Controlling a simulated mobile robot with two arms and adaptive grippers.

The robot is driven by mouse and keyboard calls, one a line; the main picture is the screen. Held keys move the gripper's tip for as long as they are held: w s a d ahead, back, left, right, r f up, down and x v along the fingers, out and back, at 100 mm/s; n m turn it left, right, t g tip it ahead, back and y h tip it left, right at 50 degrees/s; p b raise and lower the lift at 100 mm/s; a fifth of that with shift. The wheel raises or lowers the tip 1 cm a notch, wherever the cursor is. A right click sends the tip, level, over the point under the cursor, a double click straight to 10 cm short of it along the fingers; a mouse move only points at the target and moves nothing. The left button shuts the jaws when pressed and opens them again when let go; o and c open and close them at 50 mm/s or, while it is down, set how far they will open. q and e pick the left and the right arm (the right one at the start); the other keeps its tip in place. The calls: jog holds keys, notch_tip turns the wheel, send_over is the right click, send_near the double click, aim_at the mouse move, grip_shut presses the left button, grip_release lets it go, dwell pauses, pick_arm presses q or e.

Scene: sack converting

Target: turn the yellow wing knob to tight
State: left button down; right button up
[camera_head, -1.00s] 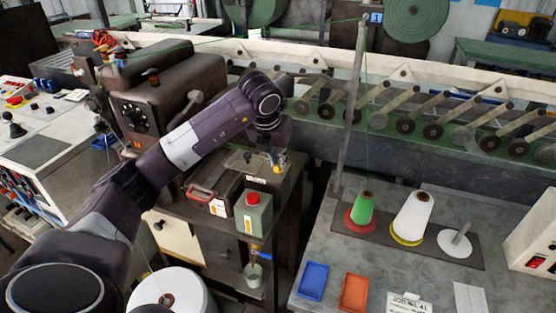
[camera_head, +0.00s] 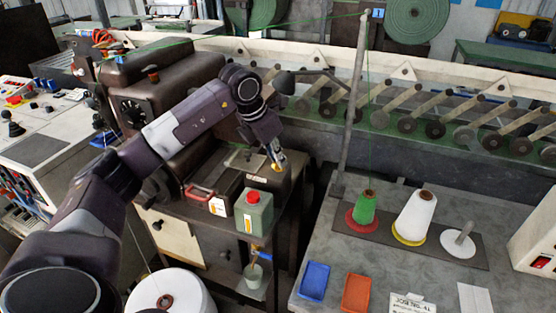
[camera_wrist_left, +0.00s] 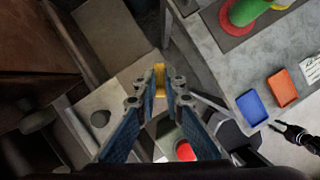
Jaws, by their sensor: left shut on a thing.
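The yellow wing knob (camera_wrist_left: 160,80) shows as a narrow yellow piece between the fingertips in the left wrist view. In the head view a bit of its yellow (camera_head: 276,168) shows at the fingertips, by the front right corner of the dark machine cabinet. My left gripper (camera_head: 277,159) points down there, shut on the knob; its two fingers (camera_wrist_left: 159,90) flank it in the wrist view. Most of the knob and any tightness marking are hidden or too small to read. A dark gripper-like shape (camera_wrist_left: 294,135), apparently my right gripper, shows at the wrist view's right edge.
A green can with a red cap (camera_head: 254,212) and a red-handled case (camera_head: 209,190) stand just left of and below the gripper. A grey table (camera_head: 335,235) with thread cones, a blue tray (camera_head: 314,281) and an orange tray (camera_head: 355,292) is at right. A metal post (camera_head: 353,110) rises nearby.

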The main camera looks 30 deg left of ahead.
pick_arm(q)
jog(key=m+h, duration=0.1)
jog(key=m, duration=0.2)
jog(key=shift+a, duration=0.1)
jog(key=m, duration=0.2)
jog(key=m+g+h+p, duration=0.1)
jog(key=m, duration=0.1)
jog(key=shift+w+r+g, duration=0.1)
jog(key=shift+w+g, duration=0.05)
jog(key=shift+g, duration=0.15)
jog(key=shift+w+a+m+g+h+p, duration=0.1)
jog(key=shift+m+g+h+p, duration=0.25)
jog(key=shift+m, duration=0.9)
jog(key=shift+m+g+h+p, duration=0.15)
jog(key=shift+m+g+p, duration=0.3)
jog(key=shift+m, duration=0.8)
jog(key=c, duration=2)
grip_release()
jog(key=v, duration=1.1)
jog(key=shift+a+r, duration=0.3)
